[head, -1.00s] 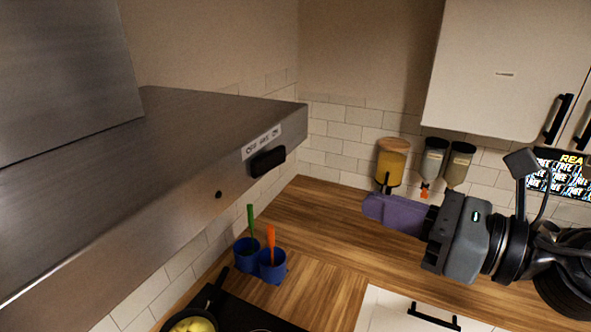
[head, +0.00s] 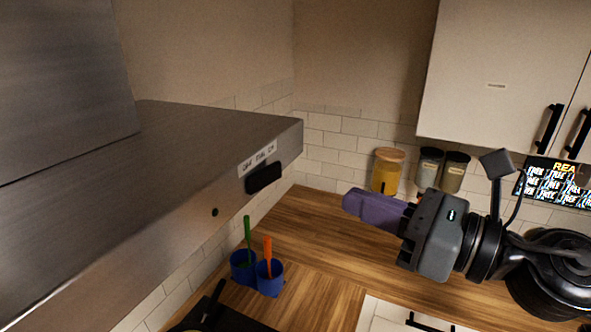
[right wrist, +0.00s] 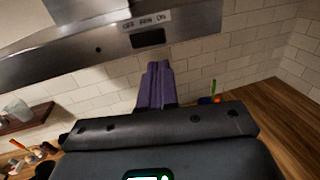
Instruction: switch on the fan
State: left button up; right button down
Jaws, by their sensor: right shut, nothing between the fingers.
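The fan is a steel range hood (head: 110,190) filling the left of the head view. Its front edge has a white label (head: 257,158) reading OFF, FAN and ON, with a black switch (head: 264,178) just below it. My right gripper (head: 350,201), with purple fingers, is shut and empty, to the right of the switch and apart from it. In the right wrist view the shut fingers (right wrist: 158,66) point up toward the hood, with the black switch (right wrist: 148,37) just beyond their tips. My left gripper is not in view.
Two blue cups (head: 269,278) with green and orange utensils stand on the wooden counter (head: 315,235). Jars (head: 388,170) stand by the tiled back wall. A white cabinet (head: 490,80) hangs at the upper right. The space between fingers and switch looks clear.

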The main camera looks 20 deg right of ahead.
aim_at(278, 172)
jog(key=p+x, duration=0.3)
jog(key=x, duration=0.8)
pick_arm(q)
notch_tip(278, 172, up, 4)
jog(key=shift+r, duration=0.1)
